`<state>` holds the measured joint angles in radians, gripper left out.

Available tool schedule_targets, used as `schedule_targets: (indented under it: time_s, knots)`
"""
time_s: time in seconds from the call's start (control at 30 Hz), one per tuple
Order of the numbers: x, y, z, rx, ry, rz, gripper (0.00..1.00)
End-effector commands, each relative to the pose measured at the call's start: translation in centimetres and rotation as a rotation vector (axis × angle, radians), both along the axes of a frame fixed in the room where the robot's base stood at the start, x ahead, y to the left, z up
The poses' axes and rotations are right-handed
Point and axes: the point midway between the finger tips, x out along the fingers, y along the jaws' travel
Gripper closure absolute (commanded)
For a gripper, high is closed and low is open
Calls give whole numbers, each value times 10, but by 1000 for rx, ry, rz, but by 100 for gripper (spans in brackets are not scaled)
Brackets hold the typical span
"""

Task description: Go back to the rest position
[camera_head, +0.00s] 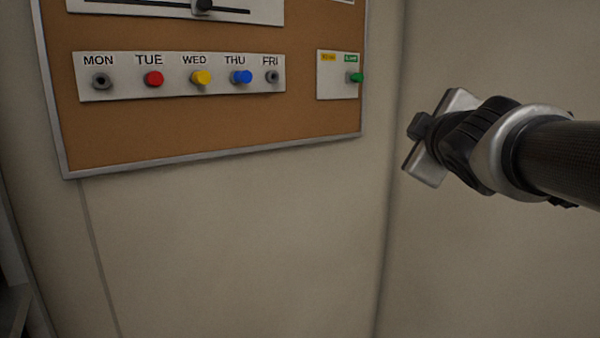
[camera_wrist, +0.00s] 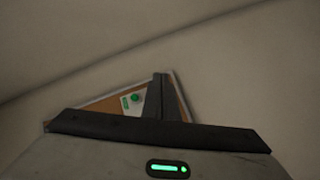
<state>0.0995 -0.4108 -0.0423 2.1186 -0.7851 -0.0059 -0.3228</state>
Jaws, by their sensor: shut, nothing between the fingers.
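My gripper (camera_head: 416,128) is at the right of the head view, in front of the bare wall and to the right of the board. It points left and its fingers are shut with nothing held. In the wrist view the shut fingertips (camera_wrist: 159,78) stand together in front of the corner of the board. The brown board (camera_head: 215,125) with a grey frame hangs on the wall at the upper left of the head view. My gripper is apart from it.
A white strip (camera_head: 130,92) labelled MON to FRI holds red (camera_head: 153,79), yellow (camera_head: 201,78) and blue (camera_head: 241,77) pegs; MON and FRI show bare sockets. A small panel (camera_head: 335,88) carries a green peg (camera_head: 356,78). A slider panel (camera_head: 240,10) is above. The wall below is clear.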

Motion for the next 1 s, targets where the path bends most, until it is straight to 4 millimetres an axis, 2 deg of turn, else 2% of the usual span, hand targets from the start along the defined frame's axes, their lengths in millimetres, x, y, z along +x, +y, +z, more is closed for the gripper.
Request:
schedule_targets:
  time_s: [0.03,0.1,0.2,0.3,0.4,0.5,0.6,1.0]
  knots:
    - [-24,-4,-28,136,73,-73,100]
    - [-55,-5,-72,320,183,-172,100]
    - [-102,5,-131,541,342,-290,100]
    - [-149,24,-181,718,495,-384,100]
    - [-188,44,-216,845,624,-454,100]
    - [-216,60,-237,924,715,-499,100]
    - [-231,69,-247,965,765,-521,100]
    - [-234,71,-250,974,777,-528,100]
